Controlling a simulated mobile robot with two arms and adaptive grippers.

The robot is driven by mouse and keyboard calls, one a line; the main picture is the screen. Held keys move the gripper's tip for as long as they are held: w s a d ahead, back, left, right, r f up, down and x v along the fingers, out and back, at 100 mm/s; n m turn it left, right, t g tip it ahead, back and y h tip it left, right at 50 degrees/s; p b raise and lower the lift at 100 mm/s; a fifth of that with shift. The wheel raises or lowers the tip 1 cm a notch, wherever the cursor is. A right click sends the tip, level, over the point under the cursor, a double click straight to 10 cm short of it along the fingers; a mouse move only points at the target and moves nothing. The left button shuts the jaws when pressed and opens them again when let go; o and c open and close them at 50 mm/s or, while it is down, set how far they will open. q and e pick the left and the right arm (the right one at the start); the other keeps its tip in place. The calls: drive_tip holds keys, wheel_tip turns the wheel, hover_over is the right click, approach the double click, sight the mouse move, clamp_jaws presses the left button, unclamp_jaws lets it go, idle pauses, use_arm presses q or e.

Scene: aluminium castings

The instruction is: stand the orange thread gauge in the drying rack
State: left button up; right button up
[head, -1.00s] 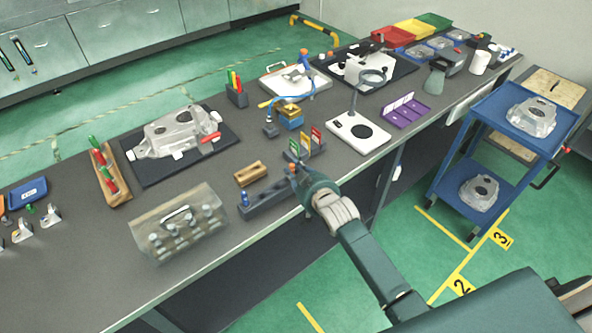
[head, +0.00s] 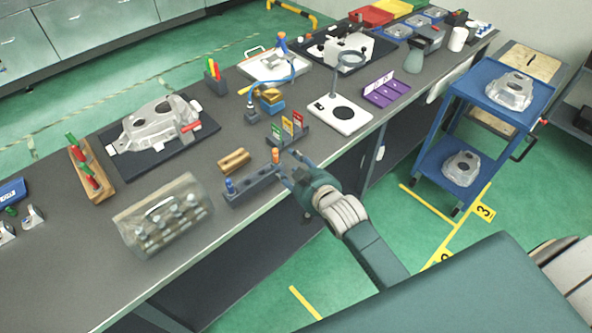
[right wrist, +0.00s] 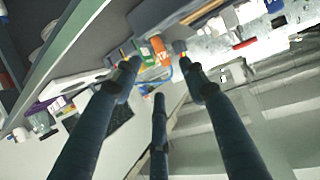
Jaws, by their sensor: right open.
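The orange thread gauge (head: 275,156) stands upright at the right end of a long dark grey rack (head: 262,186) near the bench's front edge. A blue gauge (head: 229,186) stands at the rack's left end. My right gripper (head: 289,168) is open and empty, just to the right of the orange gauge and apart from it. In the right wrist view the orange gauge (right wrist: 160,48) shows beyond and between the spread fingers (right wrist: 158,70). How deep it sits in the rack is hidden. My left gripper is not in view.
Behind the rack is a holder with coloured tags (head: 288,128); to its left lie a wooden block (head: 233,160) and a clear-lidded case (head: 162,216). A white-based magnifier stand (head: 340,113) is to the right. The floor before the bench is free there.

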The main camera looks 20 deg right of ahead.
drive_tip(key=v, duration=0.4)
idle(0.4)
drive_tip(key=s+f+g+b, duration=0.15)
drive_tip(key=s+f, duration=0.35)
drive_tip(key=f, duration=0.7)
drive_tip(key=s+d+f+g+b, duration=0.1)
drive_tip(key=s+f+g, duration=0.25)
drive_tip(key=f, duration=0.75)
drive_tip(key=s+f+g+b, duration=0.15)
drive_tip(key=s+f, duration=0.35)
drive_tip(key=f, duration=0.7)
drive_tip(key=s+f+g+b, duration=0.1)
drive_tip(key=s+f+g, duration=0.1)
drive_tip(key=s+f, duration=0.5)
drive_tip(key=s+f+n+g+b, duration=0.1)
drive_tip(key=s+f+g+b, duration=0.1)
drive_tip(key=s+f, duration=0.6)
drive_tip(key=s+f+g+h+b, duration=0.1)
drive_tip(key=s+f, duration=0.6)
drive_tip(key=s, duration=1.2)
drive_tip(key=shift+d+f+g, duration=0.3)
drive_tip(key=shift+d+g, duration=0.2)
drive_tip(key=shift+g, duration=0.05)
